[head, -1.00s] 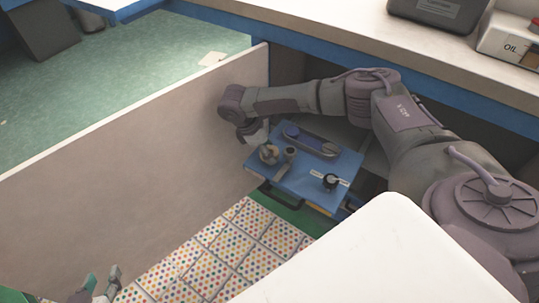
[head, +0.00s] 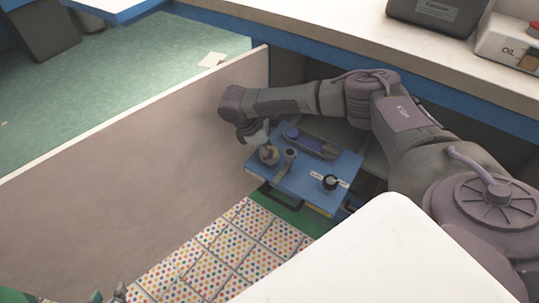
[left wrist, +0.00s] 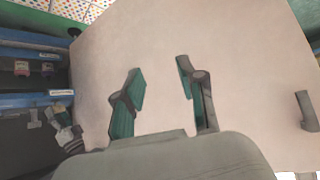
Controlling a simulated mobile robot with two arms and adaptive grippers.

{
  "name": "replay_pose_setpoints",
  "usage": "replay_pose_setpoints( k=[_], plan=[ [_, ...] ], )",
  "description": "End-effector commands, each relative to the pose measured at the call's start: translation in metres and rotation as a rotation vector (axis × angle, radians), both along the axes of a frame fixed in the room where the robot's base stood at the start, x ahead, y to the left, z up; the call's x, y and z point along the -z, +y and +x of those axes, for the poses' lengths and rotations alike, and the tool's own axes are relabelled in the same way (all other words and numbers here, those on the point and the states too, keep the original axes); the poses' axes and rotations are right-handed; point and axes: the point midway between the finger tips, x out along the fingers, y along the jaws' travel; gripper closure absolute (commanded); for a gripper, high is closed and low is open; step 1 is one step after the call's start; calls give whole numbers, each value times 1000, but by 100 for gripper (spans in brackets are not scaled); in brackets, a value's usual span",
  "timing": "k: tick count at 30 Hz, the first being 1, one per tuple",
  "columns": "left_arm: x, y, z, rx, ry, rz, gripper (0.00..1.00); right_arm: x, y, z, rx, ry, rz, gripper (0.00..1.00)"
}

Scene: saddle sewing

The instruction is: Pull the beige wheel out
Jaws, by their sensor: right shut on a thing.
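The beige wheel (head: 268,155) sits at the left end of a blue pulled-out drawer top (head: 310,181) in the head view. My right gripper (head: 264,143) reaches down at it from behind and is shut on it; its fingers are small and partly hidden. My left gripper shows only as fingertips (head: 112,296) at the bottom edge of the head view. In the left wrist view its two teal-padded fingers (left wrist: 160,92) are apart and empty in front of a beige panel. My right gripper also shows there (left wrist: 67,135), at the lower left.
A large upright beige panel (head: 130,180) stands left of the drawer. A grey post (head: 289,156), a dark oblong piece (head: 311,144) and a black knob (head: 330,182) are on the drawer top. A white worktop (head: 330,25) runs above and behind.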

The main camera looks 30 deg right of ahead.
Motion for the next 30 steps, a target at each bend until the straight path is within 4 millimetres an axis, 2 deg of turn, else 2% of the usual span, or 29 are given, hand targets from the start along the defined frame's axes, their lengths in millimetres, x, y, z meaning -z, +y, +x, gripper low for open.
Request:
replay_pose_setpoints(
  k=[30],
  plan=[
    [13,9,-25,-11,146,32,60,-6,0,0,0,-1,0,81]
  ],
)
